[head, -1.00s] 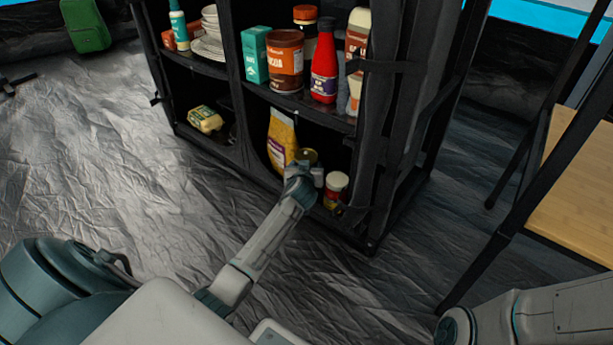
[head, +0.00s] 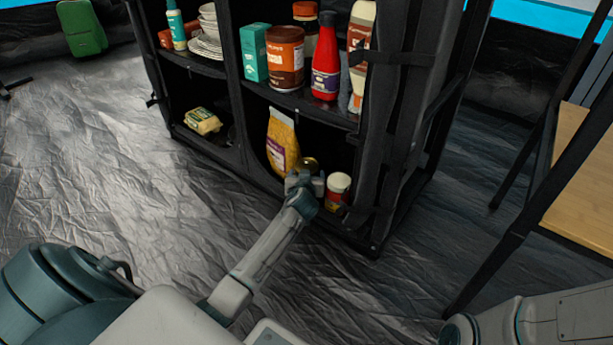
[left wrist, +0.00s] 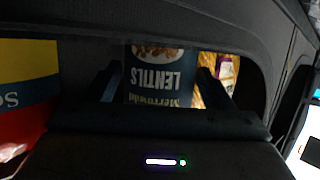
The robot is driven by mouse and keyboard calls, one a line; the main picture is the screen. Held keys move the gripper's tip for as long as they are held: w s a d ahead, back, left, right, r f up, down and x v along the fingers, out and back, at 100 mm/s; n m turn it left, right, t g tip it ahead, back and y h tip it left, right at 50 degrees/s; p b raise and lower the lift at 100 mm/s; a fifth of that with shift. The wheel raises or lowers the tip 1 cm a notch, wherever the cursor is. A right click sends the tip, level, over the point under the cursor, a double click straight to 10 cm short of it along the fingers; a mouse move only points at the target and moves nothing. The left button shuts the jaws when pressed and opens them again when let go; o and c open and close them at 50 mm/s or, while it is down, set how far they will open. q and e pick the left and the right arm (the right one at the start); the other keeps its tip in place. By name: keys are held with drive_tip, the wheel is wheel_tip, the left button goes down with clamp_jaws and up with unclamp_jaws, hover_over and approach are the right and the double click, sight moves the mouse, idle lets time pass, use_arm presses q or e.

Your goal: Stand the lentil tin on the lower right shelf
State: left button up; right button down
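The lentil tin (left wrist: 160,78), with a dark blue label reading LENTILS upside down, is between the fingers of my left gripper (left wrist: 162,85) in the left wrist view. In the head view the tin's gold top (head: 309,163) shows behind my left gripper (head: 303,182), inside the lower right shelf (head: 262,172). The tin looks upright. Its base is hidden, so I cannot tell whether it touches the shelf. My right gripper is out of view.
A yellow bag (head: 282,142) stands left of the tin and a red jar with a pale lid (head: 337,192) stands close on its right. Bottles and a brown tub (head: 285,60) fill the shelf above. A wrapped yellow packet (head: 202,121) lies in the lower left compartment.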

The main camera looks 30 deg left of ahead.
use_arm(q)
drive_tip(key=shift+r, duration=0.2)
drive_tip(key=p+v, duration=0.6)
drive_tip(key=v, duration=0.6)
drive_tip(key=shift+p, duration=0.3)
